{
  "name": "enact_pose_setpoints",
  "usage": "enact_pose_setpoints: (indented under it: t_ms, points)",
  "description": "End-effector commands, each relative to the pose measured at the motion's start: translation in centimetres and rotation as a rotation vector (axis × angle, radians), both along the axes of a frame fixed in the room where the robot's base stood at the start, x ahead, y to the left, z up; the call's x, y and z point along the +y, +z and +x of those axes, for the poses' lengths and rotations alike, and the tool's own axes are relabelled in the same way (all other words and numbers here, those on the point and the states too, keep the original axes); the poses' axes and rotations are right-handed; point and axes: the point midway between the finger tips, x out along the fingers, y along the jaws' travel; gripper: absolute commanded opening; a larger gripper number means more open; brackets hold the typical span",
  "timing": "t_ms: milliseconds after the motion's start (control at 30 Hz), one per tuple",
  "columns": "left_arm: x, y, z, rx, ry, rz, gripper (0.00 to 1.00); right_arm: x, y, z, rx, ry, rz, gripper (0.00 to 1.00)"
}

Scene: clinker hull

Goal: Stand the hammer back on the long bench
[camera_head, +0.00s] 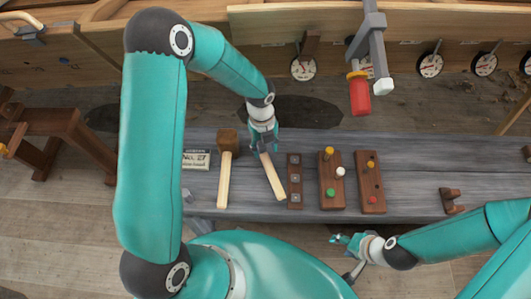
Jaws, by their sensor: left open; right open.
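The long bench (420,180) is a grey plank top running across the middle of the view. A pale wooden handle (274,180) lies on it, slanting toward its near edge; its upper end is hidden under my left gripper, so I cannot tell what head it has. To its left a mallet with a brown block head (228,140) and pale handle lies on the bench. My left gripper (264,146) is open, right over the handle's upper end; I cannot tell whether it touches. My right gripper (342,240) is open and empty, in front of the bench's near edge.
A dark strip (294,182) and two brown blocks with coloured pegs (331,180) (370,182) stand right of the handle. A sign (196,159) is at left. A red-handled clamp (359,95) hangs from the plank hull (270,22).

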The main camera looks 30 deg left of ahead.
Motion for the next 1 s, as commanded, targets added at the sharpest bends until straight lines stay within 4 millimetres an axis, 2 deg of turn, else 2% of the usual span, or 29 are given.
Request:
enact_pose_setpoints:
  t_ms: [33,100,333,500,1000]
  points:
    - [0.1,1.4,0.2,-0.004,0.000,0.000,0.48,0.0,0.4,0.0,0.000,0.000,0.000,0.52]
    - [0.2,2.7,0.3,-0.004,0.000,0.000,0.48,0.0,0.6,0.0,0.000,0.000,0.000,0.52]
    - [0.6,5.6,0.6,-0.002,0.000,0.001,0.48,0.0,1.0,0.0,0.000,0.000,0.000,0.52]
    - [0.6,6.2,0.5,0.000,0.000,0.000,0.48,0.0,1.0,0.0,0.000,0.000,0.000,0.52]
    - [0.7,6.1,0.5,0.000,0.001,0.000,0.48,0.0,1.0,0.0,0.000,0.000,0.000,0.52]
